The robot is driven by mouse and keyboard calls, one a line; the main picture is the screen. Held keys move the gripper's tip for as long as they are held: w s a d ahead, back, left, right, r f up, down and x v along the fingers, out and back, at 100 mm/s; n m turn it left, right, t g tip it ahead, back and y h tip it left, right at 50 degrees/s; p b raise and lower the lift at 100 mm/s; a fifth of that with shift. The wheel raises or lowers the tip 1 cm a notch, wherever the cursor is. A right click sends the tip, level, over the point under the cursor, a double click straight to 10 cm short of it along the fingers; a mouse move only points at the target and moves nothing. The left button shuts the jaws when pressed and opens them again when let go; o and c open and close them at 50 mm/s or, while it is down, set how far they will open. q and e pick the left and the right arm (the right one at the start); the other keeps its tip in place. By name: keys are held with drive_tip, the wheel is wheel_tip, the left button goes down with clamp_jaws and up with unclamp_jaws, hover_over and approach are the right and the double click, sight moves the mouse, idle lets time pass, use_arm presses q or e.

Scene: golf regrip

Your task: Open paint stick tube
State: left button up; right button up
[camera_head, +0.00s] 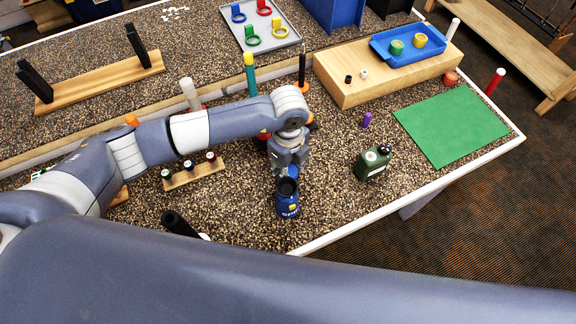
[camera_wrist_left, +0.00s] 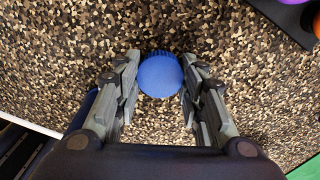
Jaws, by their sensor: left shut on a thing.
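My left gripper (camera_head: 291,168) reaches down over the front of the table, near its white edge. It is shut on a round blue cap, which shows between the two fingers in the left wrist view (camera_wrist_left: 160,75). A blue can (camera_head: 288,206) with a dark round top stands upright just below the gripper in the head view. I cannot tell whether cap and can touch. I cannot tell for sure which thing is the paint stick tube; a red stick with a white end (camera_head: 495,81) stands at the right edge. My right gripper is not in view.
A green canister (camera_head: 373,163) and a small purple piece (camera_head: 367,119) stand right of the gripper. A small wooden rack (camera_head: 194,175) with several bottles is to its left. A green mat (camera_head: 452,128) lies bare at the right. A wooden block (camera_head: 350,91) bears a blue tray (camera_head: 390,53).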

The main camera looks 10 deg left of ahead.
use_arm(q)
drive_tip(key=shift+f, duration=0.3)
drive_tip(key=shift+f, duration=0.2)
drive_tip(key=o, duration=1.2)
drive_tip(key=shift+c, duration=0.2)
drive_tip(key=shift+r, duration=0.15)
